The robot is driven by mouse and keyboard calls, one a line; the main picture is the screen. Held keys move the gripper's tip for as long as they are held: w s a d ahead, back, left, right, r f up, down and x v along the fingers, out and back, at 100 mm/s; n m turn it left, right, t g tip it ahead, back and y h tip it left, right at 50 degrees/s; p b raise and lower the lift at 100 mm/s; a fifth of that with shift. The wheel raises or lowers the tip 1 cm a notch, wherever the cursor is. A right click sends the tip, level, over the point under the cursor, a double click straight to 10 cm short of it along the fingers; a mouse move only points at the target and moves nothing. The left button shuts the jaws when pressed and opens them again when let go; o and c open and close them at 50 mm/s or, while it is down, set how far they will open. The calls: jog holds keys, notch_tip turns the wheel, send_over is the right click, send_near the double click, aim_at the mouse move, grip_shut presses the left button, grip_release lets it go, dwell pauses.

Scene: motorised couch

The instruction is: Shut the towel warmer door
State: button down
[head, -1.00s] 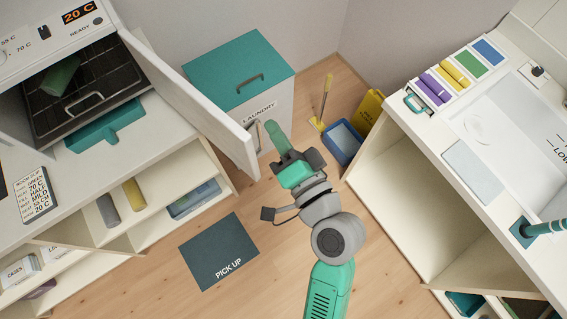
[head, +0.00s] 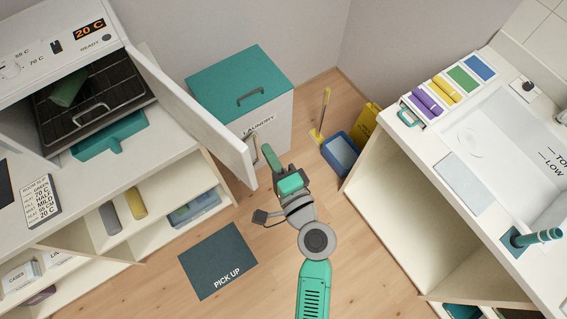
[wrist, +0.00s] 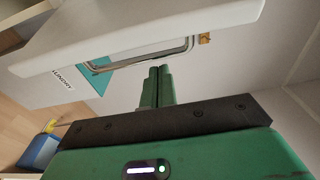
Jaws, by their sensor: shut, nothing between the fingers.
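The towel warmer (head: 50,55) stands at the upper left, with a dark rack and a rolled green towel (head: 68,88) inside. Its white door (head: 190,105) stands wide open, slanting out toward the laundry bin. My gripper (head: 267,151) is shut and empty, just right of the door's free end, on its outer side. In the wrist view the door (wrist: 180,25) crosses the top, with a metal loop handle (wrist: 140,62) along it. My shut fingertips (wrist: 158,72) are close to the handle; I cannot tell whether they touch it.
A teal-lidded laundry bin (head: 240,75) stands behind the door. A blue bucket (head: 340,153) and a yellow sign (head: 367,118) are right of my gripper. A counter (head: 400,150) stands on the right. The floor around the pick-up mat (head: 217,260) is clear.

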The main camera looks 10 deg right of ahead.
jog(key=shift+s+a+f, duration=0.15)
jog(key=shift+s+a, duration=1)
jog(key=shift+s, duration=0.05)
